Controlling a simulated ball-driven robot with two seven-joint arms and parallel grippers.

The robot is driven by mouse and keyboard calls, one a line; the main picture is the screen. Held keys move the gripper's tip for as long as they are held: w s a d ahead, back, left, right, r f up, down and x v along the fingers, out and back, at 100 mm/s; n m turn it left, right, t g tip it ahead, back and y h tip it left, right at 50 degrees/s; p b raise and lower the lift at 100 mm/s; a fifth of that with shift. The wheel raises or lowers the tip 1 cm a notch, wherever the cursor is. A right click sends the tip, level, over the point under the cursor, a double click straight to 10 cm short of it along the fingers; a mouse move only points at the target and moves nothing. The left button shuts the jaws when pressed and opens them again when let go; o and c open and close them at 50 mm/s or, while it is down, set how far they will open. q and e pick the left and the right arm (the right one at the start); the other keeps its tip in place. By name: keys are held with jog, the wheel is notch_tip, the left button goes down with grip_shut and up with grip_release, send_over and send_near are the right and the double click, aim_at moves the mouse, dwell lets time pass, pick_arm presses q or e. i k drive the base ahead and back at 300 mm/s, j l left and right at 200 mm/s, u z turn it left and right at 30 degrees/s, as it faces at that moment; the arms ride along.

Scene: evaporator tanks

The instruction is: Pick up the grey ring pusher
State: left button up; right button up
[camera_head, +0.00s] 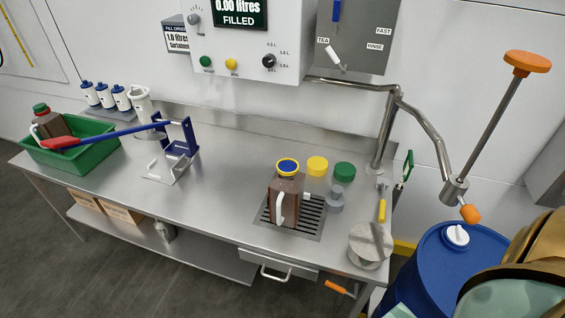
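A small grey stepped round piece (336,199) stands on the steel table, just in front of a green-lidded clear jar (343,174). It looks like the grey ring pusher, but it is too small to be certain. A brown jug (284,199) with a blue and yellow cap stands to its left on a drain grate. Neither of my grippers can be made out in the view. A gold-brown and pale green shape at the lower right corner may be part of my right arm.
A yellow-lidded jar (316,172) stands behind the grey piece. A round metal canister (370,246) sits at the table's right front corner. A green tray (70,158) and blue-and-red lever press (165,137) are left; mid-table is clear.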

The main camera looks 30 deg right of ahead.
aim_at(334, 203)
jog(key=z, duration=1.5)
